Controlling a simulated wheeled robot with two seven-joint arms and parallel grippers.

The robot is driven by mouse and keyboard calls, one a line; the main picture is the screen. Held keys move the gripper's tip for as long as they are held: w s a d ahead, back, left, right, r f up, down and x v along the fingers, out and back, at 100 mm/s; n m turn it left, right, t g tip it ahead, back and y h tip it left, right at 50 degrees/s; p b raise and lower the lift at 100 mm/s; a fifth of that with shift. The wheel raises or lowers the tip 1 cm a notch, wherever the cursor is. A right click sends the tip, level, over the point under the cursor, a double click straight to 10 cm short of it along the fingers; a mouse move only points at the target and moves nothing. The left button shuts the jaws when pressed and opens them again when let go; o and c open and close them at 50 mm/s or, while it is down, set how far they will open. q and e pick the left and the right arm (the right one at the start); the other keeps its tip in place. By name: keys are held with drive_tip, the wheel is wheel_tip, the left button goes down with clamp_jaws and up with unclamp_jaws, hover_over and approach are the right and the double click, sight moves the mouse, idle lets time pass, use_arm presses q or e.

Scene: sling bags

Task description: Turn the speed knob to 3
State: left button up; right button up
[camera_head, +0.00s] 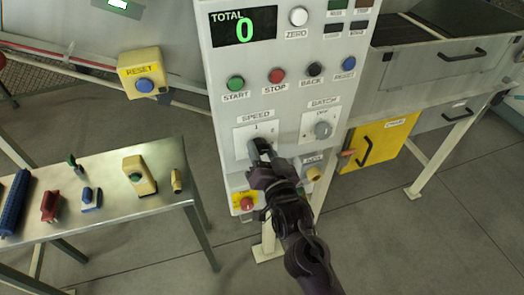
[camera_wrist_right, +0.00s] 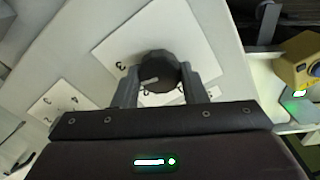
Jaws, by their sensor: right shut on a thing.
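The speed knob (camera_wrist_right: 158,66) is dark and round, on a white dial plate (camera_wrist_right: 115,50) with printed digits; a 3 shows left of it. A pale pointer mark on the knob points left and slightly down in the wrist view. My right gripper (camera_wrist_right: 160,88) is shut on the knob, one finger on each side. My left gripper is not in view.
The batch knob (camera_head: 322,130) sits close to the right. A red emergency button (camera_head: 246,203) and a yellow knob (camera_head: 314,173) are below. A table (camera_head: 150,205) with small items stands left.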

drive_tip(key=shift+m, duration=1.5)
drive_tip(key=o, duration=1)
drive_tip(key=shift+c, duration=0.2)
drive_tip(key=shift+s+d+f, duration=0.1)
drive_tip(key=shift+s+f, duration=0.05)
drive_tip(key=shift+s, duration=0.1)
drive_tip(key=b+v, duration=0.3)
drive_tip(key=v, duration=0.4)
drive_tip(key=shift+s, duration=0.1)
